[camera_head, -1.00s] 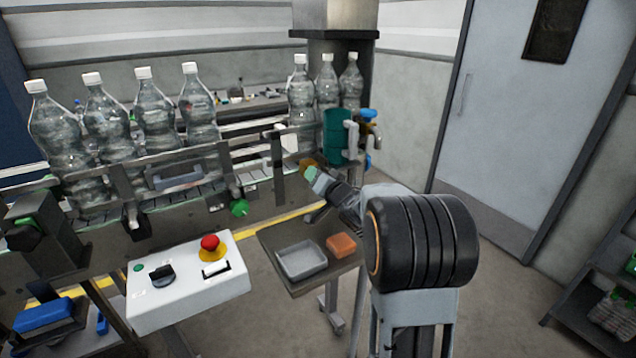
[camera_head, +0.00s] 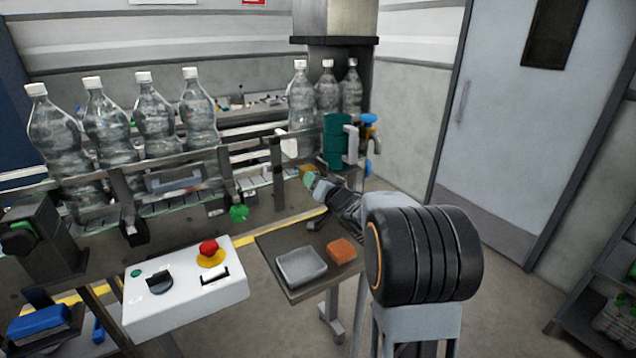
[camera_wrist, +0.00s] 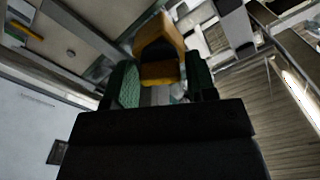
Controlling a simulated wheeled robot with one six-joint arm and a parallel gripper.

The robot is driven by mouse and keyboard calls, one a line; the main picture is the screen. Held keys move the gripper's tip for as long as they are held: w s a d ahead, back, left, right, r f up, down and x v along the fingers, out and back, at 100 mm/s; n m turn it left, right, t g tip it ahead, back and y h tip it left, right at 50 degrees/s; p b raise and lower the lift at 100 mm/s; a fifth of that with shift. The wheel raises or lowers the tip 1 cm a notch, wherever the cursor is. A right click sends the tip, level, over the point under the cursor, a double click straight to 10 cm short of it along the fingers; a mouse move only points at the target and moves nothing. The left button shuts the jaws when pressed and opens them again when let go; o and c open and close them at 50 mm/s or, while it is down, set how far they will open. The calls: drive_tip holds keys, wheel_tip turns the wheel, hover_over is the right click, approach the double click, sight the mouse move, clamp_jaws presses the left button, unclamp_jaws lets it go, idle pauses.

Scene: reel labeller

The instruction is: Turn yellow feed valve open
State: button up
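The yellow feed valve handle (camera_wrist: 160,72) shows in the wrist view between the green-padded fingertips of my gripper (camera_wrist: 163,82). The fingers are apart, one on each side of the handle, with very little room; firm contact cannot be made out. In the head view my gripper (camera_head: 311,181) is at the right end of the conveyor, just in front of a small yellow-orange part (camera_head: 306,170) that looks like the same handle. The valve body behind it is mostly hidden by the gripper and the rail.
A teal cylinder (camera_head: 336,141) with a blue-topped fitting (camera_head: 369,118) stands just behind my gripper. Several bottles (camera_head: 156,112) line the conveyor. A control box (camera_head: 185,297) with a red button and a side table (camera_head: 277,243) with a grey tray (camera_head: 301,266) stand in front.

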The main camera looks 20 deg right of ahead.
drive_tip(key=shift+o, duration=1.2)
drive_tip(key=shift+s, duration=0.1)
drive_tip(key=s+d, duration=0.1)
drive_tip(key=s, duration=1.2)
drive_tip(key=shift+s+d+b, duration=0.25)
drive_tip(key=shift+d+b, duration=0.05)
drive_tip(key=shift+b, duration=0.05)
drive_tip(key=shift+h, duration=0.3)
